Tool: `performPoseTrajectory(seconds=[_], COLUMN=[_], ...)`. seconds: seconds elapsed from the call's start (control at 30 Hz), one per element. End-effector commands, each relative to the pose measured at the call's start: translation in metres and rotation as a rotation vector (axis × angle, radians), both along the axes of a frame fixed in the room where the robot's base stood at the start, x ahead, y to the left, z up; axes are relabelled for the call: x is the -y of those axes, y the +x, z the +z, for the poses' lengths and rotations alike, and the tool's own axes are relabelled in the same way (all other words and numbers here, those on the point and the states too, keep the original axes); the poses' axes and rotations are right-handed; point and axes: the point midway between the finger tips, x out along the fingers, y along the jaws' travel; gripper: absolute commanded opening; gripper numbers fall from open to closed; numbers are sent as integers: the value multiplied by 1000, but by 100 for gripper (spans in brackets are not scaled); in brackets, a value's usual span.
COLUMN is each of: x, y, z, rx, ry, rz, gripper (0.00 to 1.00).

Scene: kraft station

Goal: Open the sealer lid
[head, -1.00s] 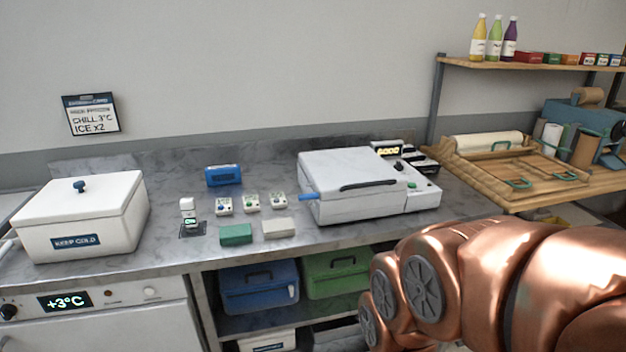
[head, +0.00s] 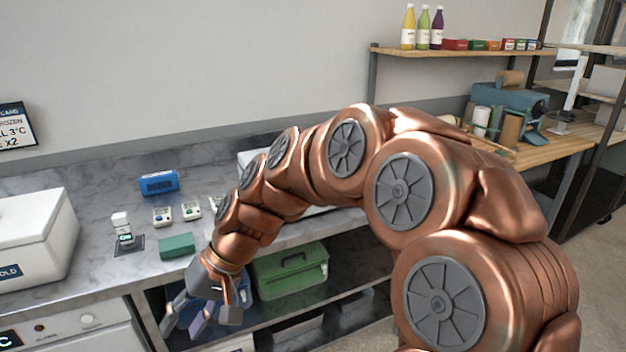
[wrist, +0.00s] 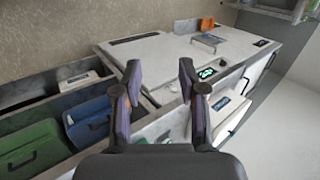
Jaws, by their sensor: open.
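The sealer (head: 250,158) is a white machine on the counter. My copper arm covers nearly all of it in the head view, and only a white corner shows. I cannot see its lid, handle or blue tab now. My gripper (head: 202,322) hangs in front of the counter's front edge, low and to the left of the sealer. In the wrist view my gripper (wrist: 160,80) has its two fingers apart with nothing held between them. I cannot make out the sealer in the wrist view.
On the marble counter stand a blue device (head: 159,183), a green block (head: 177,246) and a white cold box (head: 40,225). Below, a green toolbox (head: 290,270) sits on the shelf; a blue toolbox (wrist: 90,122) shows in the wrist view. Bottles (head: 408,28) stand on the upper right shelf.

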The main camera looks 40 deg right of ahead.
Motion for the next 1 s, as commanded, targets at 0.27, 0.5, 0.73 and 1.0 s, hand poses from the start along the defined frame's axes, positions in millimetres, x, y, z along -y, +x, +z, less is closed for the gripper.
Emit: performPoseTrajectory(seconds=[0.27, 0.5, 0.73, 1.0], x=[106, 273, 426, 492], y=[113, 159, 139, 117], z=[40, 51, 36, 22], rx=[187, 361, 491, 544], ry=[291, 465, 542, 557], rz=[-361, -751, -1083, -1232], gripper=[41, 41, 41, 41])
